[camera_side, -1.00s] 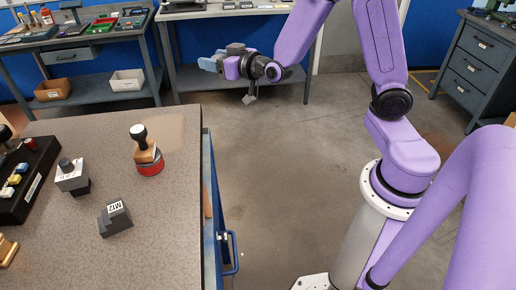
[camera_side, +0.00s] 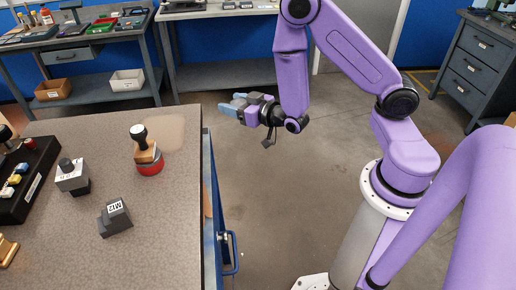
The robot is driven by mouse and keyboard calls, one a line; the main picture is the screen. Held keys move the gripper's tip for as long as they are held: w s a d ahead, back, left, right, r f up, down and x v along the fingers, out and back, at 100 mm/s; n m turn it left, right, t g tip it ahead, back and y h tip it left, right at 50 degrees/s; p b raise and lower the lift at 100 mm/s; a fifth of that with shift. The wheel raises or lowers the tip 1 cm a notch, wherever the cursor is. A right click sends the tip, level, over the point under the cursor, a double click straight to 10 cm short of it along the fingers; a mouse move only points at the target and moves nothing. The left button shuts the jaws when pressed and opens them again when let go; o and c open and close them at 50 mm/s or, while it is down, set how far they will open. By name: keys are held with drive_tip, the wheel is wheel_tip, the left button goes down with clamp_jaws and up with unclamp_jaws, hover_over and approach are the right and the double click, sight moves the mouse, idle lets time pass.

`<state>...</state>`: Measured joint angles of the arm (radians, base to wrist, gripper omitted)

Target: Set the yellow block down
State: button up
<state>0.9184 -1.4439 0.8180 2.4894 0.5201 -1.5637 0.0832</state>
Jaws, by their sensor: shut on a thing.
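My gripper (camera_side: 233,104) is in the air over the floor, to the right of the table's far right corner. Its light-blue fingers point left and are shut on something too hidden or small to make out. No yellow block shows clearly between the fingers. A small yellow block (camera_side: 14,180) sits in the black rack (camera_side: 40,178) at the left edge, beside other small coloured pieces. My gripper is far from that rack.
On the speckled table (camera_side: 165,225) stand a black-knobbed stamp (camera_side: 147,155) on a red base, a grey knobbed block (camera_side: 72,176) and a dark grey labelled block (camera_side: 115,218). The table's front right is clear. A blue handle (camera_side: 233,252) juts from its right side.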

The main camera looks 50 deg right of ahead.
idle(0.6)
drive_tip(key=s+a+r+n+y, duration=0.1)
drive_tip(key=s+a+r+y, duration=0.1)
drive_tip(key=a+r, duration=0.3)
drive_tip(key=s+a+r+n+y, duration=0.2)
drive_tip(key=s+a+r, duration=0.3)
drive_tip(key=r, duration=0.4)
drive_tip(key=s+a+r+n+g+y, duration=0.1)
drive_tip(key=s+a+r+y, duration=0.1)
drive_tip(key=s+a+r, duration=0.2)
drive_tip(key=shift+a+r+n, duration=0.3)
drive_tip(key=shift+a+r, duration=1.05)
drive_tip(key=shift+r, duration=0.4)
